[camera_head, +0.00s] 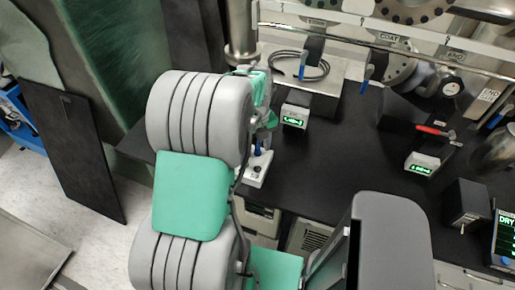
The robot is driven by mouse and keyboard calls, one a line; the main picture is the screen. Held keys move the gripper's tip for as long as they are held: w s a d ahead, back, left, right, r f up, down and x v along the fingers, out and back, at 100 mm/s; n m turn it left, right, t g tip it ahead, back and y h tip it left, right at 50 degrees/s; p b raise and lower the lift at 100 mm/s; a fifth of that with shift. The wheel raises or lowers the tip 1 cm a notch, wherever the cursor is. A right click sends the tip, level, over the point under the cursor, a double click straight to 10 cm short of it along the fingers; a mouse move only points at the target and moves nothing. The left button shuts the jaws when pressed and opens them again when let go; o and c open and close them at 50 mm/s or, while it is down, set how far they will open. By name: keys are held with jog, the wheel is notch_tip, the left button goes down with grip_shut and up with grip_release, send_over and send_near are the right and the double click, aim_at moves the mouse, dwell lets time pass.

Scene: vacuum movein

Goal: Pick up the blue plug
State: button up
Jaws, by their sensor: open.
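A small upright blue piece, which looks like the blue plug (258,149), stands at a white block (257,172) near the left end of the black bench. My arm hides part of it. My gripper (267,122) is open and just above and beside the blue piece, mostly hidden behind my forearm. I cannot tell whether the fingers touch the blue piece or how far apart they are.
The black bench (345,150) holds a small green-lit display (295,116), a second display (422,163) and a red-handled tool (435,131). A coiled black cable (320,66) lies on a metal plate behind. Steel flanges and a rail line the back. The bench middle is clear.

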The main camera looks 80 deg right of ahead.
grip_shut()
dwell(0.5)
jog(key=shift+r, duration=0.15)
